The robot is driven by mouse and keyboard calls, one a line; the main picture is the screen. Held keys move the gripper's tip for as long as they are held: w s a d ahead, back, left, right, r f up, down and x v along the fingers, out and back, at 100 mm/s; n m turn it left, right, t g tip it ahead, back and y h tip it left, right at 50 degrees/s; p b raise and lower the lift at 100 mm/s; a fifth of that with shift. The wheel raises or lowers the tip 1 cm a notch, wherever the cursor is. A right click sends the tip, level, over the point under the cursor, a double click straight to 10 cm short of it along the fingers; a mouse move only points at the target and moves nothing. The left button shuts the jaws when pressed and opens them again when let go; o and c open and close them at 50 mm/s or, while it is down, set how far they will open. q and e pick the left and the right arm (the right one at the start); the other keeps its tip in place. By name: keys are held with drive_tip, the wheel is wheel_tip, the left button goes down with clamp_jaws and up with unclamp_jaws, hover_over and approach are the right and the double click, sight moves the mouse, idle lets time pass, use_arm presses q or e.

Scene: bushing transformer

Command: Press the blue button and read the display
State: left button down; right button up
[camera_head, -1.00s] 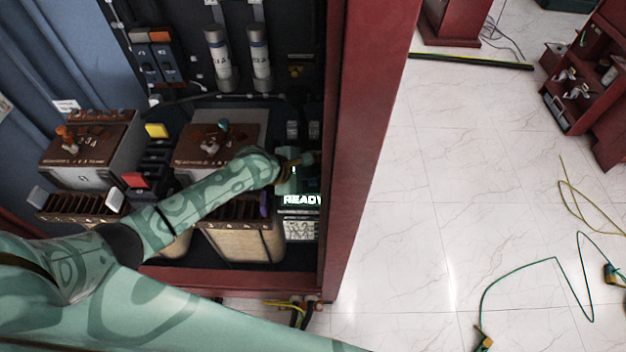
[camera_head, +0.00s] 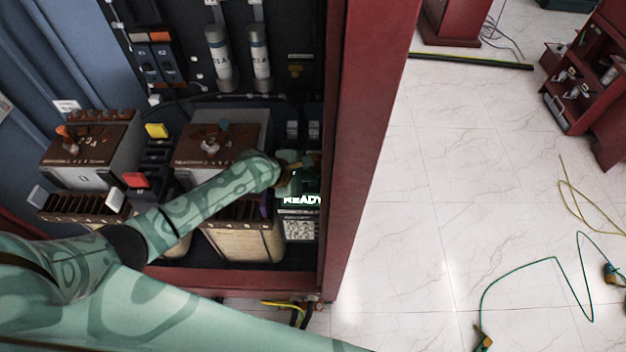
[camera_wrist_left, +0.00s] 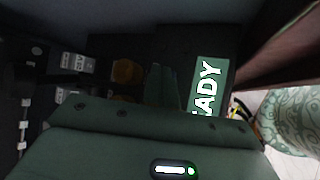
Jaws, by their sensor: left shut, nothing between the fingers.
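The display (camera_head: 300,200) glows with the word "READY" low on the right side of the open cabinet. In the left wrist view the display (camera_wrist_left: 206,88) is turned sideways and only "ADY" is readable. My left gripper (camera_head: 298,163) is just above the display in the head view, small and partly hidden by my wrist. In the left wrist view its closed fingers (camera_wrist_left: 160,85) stand to the left of the display, with nothing between them. I cannot make out a blue button for certain. My right gripper is not in view.
The cabinet's red frame (camera_head: 352,150) stands close to the right of my left gripper. Brown-topped transformers (camera_head: 212,140) sit to its left, with a red block (camera_head: 136,180) and a yellow block (camera_head: 157,131). Cables (camera_head: 530,268) lie on the open tiled floor at right.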

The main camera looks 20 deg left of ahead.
use_arm(q)
drive_tip(key=shift+f, duration=0.3)
idle(0.5)
drive_tip(key=shift+r+p, duration=0.85)
drive_tip(key=shift+p, duration=0.15)
wheel_tip(320, 180, up, 5)
drive_tip(key=p, duration=0.6)
drive_tip(key=shift+r, duration=0.1)
idle(0.3)
